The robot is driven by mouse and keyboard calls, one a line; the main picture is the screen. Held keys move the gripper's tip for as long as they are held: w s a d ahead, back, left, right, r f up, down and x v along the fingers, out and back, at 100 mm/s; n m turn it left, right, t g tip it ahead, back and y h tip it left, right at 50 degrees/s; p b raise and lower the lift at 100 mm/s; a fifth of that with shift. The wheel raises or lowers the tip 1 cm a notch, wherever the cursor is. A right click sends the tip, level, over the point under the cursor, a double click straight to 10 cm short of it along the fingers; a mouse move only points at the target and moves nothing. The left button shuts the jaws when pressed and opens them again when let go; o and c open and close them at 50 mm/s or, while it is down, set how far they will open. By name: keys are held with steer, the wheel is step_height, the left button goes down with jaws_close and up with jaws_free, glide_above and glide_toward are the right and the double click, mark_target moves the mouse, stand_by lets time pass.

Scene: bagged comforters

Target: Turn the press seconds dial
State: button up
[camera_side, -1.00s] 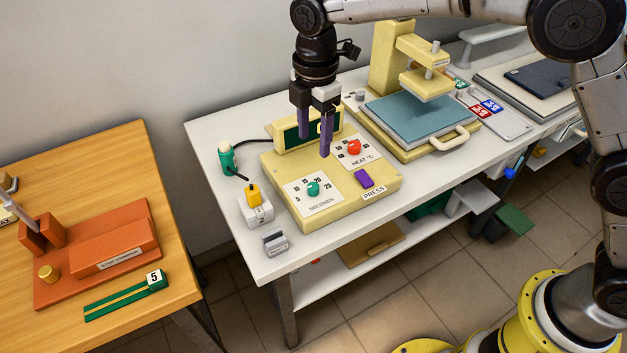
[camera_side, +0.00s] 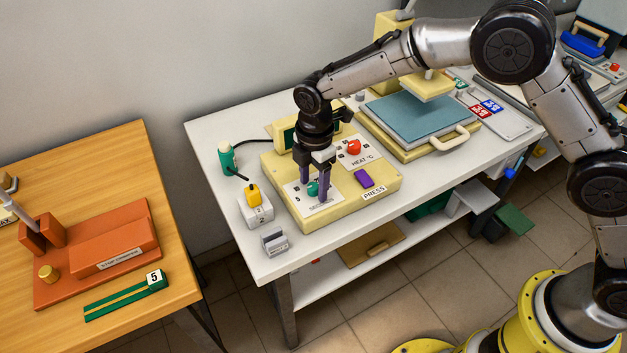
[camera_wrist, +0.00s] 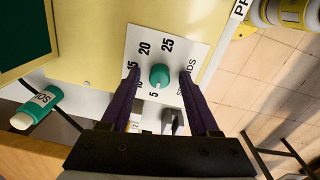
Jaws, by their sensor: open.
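The seconds dial is a teal knob (camera_side: 313,188) on a white plate (camera_side: 300,203) at the front left of the cream press control box (camera_side: 345,207). My gripper (camera_side: 313,194) is open and points down over this plate, with one purple finger on each side of the knob. In the wrist view the teal knob (camera_wrist: 159,76) lies between the two fingertips (camera_wrist: 160,77), with gaps showing on both sides. Numbers 5 to 25 ring the knob; some are hidden by a finger. I cannot tell how far the fingertips are above the plate.
The red heat dial (camera_side: 353,147) and a purple button (camera_side: 364,179) are on the same box. The heat press (camera_side: 410,120) is behind right.

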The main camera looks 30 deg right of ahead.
jaws_close()
steer(key=shift+m, duration=0.3)
stand_by(0.3)
steer(key=m, duration=0.3)
steer(key=shift+r+m, duration=0.1)
steer(key=shift+m, duration=0.2)
steer(key=m, duration=0.4)
steer(key=shift+m, duration=0.3)
steer(key=m, duration=0.4)
steer(key=shift+m, duration=2.5)
